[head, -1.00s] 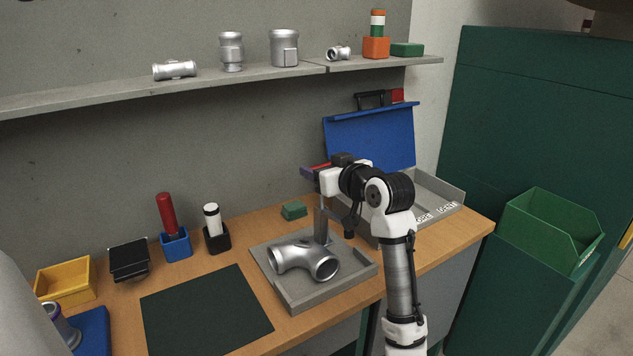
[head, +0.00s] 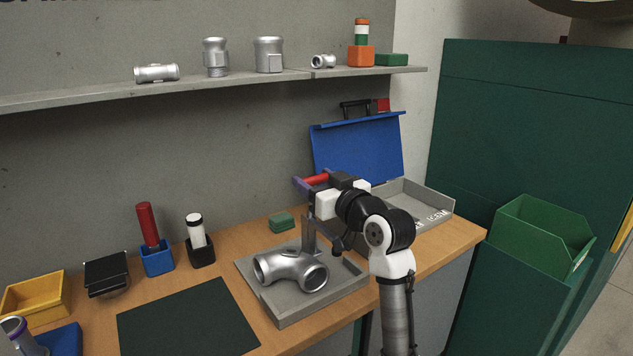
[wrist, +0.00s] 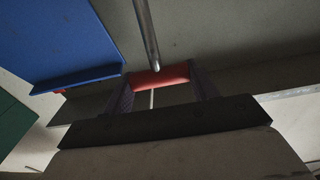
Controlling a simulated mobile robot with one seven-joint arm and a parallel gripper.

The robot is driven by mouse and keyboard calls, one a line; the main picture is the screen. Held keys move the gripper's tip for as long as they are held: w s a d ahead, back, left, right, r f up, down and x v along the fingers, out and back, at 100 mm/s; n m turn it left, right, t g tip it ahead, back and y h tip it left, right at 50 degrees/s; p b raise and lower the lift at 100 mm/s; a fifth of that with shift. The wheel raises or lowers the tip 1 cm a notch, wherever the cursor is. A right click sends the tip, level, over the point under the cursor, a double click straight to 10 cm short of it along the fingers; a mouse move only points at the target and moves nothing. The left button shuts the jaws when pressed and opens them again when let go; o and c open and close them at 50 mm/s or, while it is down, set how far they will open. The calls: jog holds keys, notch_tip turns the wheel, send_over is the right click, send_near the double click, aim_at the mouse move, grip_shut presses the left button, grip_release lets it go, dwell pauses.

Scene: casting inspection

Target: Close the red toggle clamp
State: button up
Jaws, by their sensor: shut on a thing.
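The red toggle clamp shows its red handle (head: 316,180) raised at the top of a grey upright (head: 308,234). The upright stands at the back of a grey fixture tray (head: 283,317) on the bench. My gripper (head: 308,184) is shut on the red handle, with its purple fingers on either side. In the wrist view the red handle (wrist: 160,77) lies crosswise between the fingers, and a metal rod (wrist: 147,35) shows beyond it. A silver pipe casting (head: 290,270) lies in the tray. My gripper and arm partly hide the clamp's mechanism.
A grey case with a raised blue lid (head: 358,148) stands behind and right of my arm. A small green block (head: 282,222) sits behind the tray. A dark mat (head: 187,322) lies to the left. A shelf (head: 220,88) with castings runs above.

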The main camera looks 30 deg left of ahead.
jog(key=o, duration=1.4)
jog(key=shift+d, duration=0.1)
jog(key=b+v, duration=0.2)
jog(key=v, duration=1.1)
jog(key=shift+s+d+f, duration=0.1)
jog(key=shift+s+d, duration=0.15)
